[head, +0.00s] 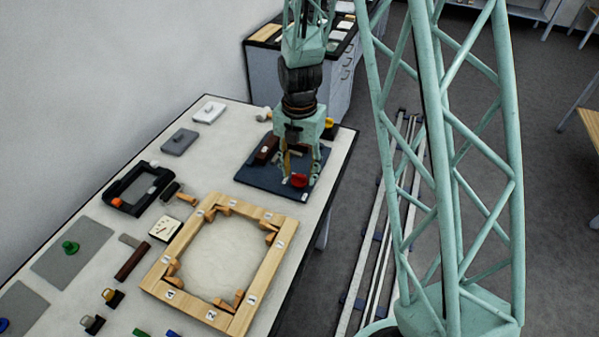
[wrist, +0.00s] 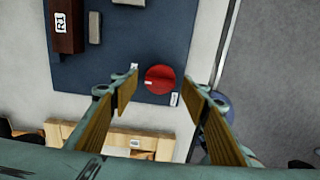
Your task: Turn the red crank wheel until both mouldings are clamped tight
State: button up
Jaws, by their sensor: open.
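The red crank wheel (head: 299,181) is a round disc near the front right corner of a dark blue board (head: 262,182). In the wrist view the wheel (wrist: 160,79) lies between and just beyond my fingertips. My gripper (head: 300,177) points down over the wheel with its fingers apart, one on each side; it also shows in the wrist view (wrist: 159,84). I cannot tell whether either finger touches the wheel. A dark brown moulding (wrist: 66,28) labelled R1 lies on the board. The other moulding and the clamp jaws are not clear behind my gripper.
A wooden frame (head: 262,213) with numbered labels and small clamps lies nearer on the table. A black tray (head: 128,205) and grey mats (head: 72,252) are to the left.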

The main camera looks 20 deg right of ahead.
jog(key=c, duration=0.8)
jog(key=shift+c, duration=0.2)
